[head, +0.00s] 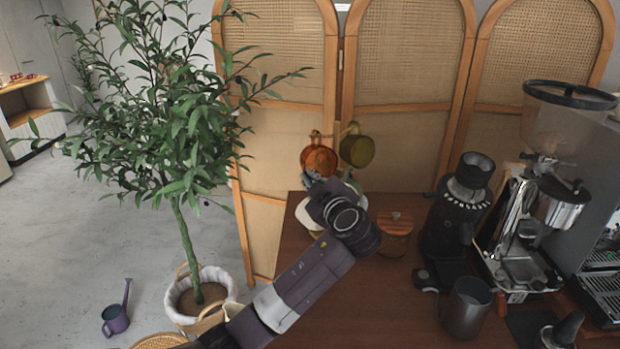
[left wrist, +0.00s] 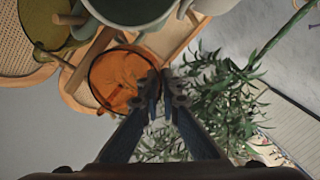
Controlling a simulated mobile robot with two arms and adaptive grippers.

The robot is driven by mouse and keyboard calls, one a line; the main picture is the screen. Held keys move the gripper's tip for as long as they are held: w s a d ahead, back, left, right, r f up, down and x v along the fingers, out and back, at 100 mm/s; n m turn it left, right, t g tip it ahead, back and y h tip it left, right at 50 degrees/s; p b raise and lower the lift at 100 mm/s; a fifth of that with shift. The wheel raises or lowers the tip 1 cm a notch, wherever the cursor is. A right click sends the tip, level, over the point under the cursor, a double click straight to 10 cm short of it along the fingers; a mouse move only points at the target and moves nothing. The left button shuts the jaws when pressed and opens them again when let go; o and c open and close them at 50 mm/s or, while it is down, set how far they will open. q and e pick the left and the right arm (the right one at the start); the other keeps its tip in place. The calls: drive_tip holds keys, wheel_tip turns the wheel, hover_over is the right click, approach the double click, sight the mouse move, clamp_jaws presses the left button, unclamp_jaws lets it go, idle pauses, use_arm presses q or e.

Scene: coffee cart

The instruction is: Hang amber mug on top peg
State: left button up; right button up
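The orange, see-through amber mug (head: 319,160) is high on the left side of a wooden mug stand, beside the olive mug (head: 357,150). A wooden peg end (head: 315,134) shows just above it. My left gripper (head: 316,181) is right below the amber mug. In the left wrist view the amber mug (left wrist: 122,80) is seen into its round opening. The left gripper's fingertips (left wrist: 164,80) are close together at its right edge, one overlapping the glass, and look closed on that side. Whether a peg passes through its handle is hidden. My right gripper is not in view.
A grey-green mug (left wrist: 130,10) and the olive mug (left wrist: 45,20) are close by in the wrist view. A lidded jar (head: 396,235), a grinder (head: 460,210) and a dark pitcher (head: 466,307) stand on the cart. A potted tree (head: 190,150) is left; cane screens (head: 405,60) are behind.

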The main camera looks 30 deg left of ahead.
use_arm(q)
drive_tip(key=o, duration=0.5)
drive_tip(key=shift+c, duration=0.2)
drive_tip(key=v, duration=1.2)
